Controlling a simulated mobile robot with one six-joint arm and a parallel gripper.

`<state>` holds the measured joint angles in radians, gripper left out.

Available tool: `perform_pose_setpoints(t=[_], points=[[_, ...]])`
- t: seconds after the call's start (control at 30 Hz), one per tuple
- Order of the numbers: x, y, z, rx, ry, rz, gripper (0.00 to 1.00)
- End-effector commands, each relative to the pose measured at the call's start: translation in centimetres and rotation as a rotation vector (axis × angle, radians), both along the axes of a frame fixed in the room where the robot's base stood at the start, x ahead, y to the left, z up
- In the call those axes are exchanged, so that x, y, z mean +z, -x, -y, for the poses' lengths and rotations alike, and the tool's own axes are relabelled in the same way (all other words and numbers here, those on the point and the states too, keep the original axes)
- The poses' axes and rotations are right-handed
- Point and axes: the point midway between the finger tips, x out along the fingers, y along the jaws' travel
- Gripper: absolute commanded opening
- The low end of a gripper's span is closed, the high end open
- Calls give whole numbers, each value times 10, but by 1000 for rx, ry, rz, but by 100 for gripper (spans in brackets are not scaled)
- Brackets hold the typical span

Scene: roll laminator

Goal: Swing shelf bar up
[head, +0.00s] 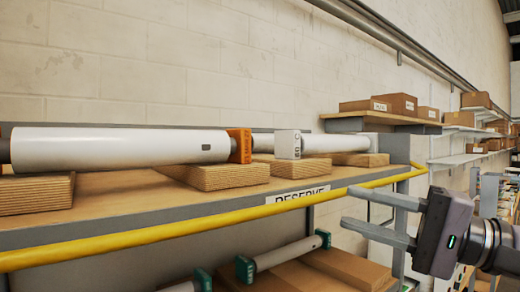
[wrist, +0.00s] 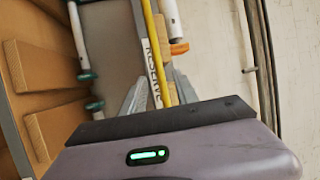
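The yellow shelf bar (head: 150,235) runs along the front edge of the wooden shelf (head: 110,190), roughly level with that edge. In the wrist view the bar (wrist: 153,35) runs down the picture and passes behind the gap between my fingers. My gripper (head: 347,206) is open and empty at the right part of the bar. In the wrist view my gripper (wrist: 162,82) points at the bar. I cannot tell whether the fingers touch it.
A white roll (head: 120,148) with an orange end block (head: 240,146) rests on wooden blocks on the shelf. A second white roll (head: 335,143) lies behind. A RESERVE label (head: 297,194) is on the shelf edge. Green-ended rolls (head: 288,252) lie below. Boxes (head: 395,104) stand on a back shelf.

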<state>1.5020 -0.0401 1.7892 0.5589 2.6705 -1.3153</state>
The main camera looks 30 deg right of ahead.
Motion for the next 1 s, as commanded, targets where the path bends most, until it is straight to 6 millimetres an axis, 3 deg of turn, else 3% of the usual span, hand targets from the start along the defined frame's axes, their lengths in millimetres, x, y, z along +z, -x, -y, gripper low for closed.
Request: perform_pose_setpoints(t=[0.03,0.4,0.77,0.97,1.0], points=[[15,-8,-5,3,-4,-1,36],[15,-56,-29,0,-2,-1,36],[11,-62,-32,-3,-1,-1,36],[11,-62,-32,-2,-1,-1,1],[11,-62,-32,-2,-1,-1,0]])
